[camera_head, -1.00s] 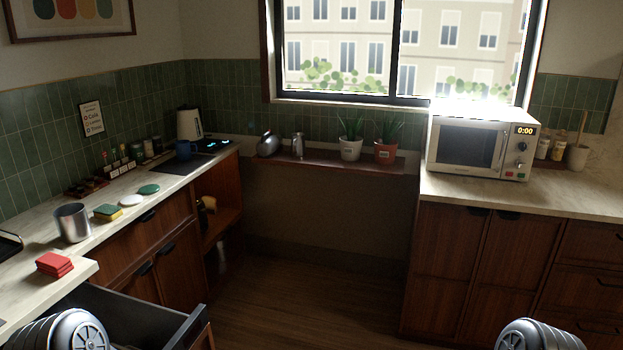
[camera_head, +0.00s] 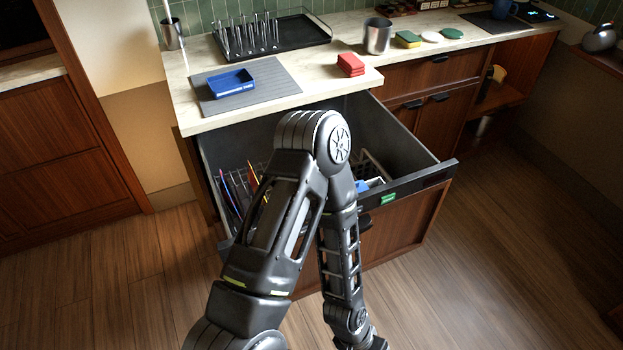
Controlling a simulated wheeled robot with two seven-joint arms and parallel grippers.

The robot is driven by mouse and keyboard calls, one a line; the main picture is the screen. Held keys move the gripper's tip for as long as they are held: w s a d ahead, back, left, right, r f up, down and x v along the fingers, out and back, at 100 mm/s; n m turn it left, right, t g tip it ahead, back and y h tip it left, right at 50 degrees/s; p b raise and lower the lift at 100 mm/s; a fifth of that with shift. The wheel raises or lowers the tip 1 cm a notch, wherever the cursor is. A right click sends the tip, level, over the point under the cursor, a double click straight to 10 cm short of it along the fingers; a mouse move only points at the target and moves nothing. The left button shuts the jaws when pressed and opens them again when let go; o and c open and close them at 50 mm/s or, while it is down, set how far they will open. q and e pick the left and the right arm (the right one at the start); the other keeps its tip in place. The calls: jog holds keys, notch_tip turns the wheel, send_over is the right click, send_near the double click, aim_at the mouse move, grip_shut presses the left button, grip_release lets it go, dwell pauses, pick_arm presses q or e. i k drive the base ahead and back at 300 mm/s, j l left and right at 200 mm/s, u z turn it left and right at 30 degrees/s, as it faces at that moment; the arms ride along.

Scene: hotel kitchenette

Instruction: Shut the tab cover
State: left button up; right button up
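A dishwasher-like drawer (camera_head: 415,147) is pulled open under the counter. A small green piece (camera_head: 388,199) shows on the front edge of its front panel. A pale blue piece (camera_head: 368,186) shows just inside that edge, partly behind my arm. I cannot tell which of these is the tab cover, or how far any cover is open. A blue tray-like box (camera_head: 231,84) with white lettering sits on a grey mat on the counter. My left arm bends over the drawer, and its forearm runs down past the bottom edge.
The open drawer holds racks with colored items (camera_head: 236,190), partly hidden by my arm. On the counter stand a black rack (camera_head: 290,45), red blocks (camera_head: 351,64) and a metal cup (camera_head: 378,36). The wooden floor (camera_head: 480,270) to the right is clear.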

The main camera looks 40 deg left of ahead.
aim_at(361, 186)
jog(key=u, duration=0.85)
jog(key=k+j+z, duration=0.4)
jog(key=i, duration=0.4)
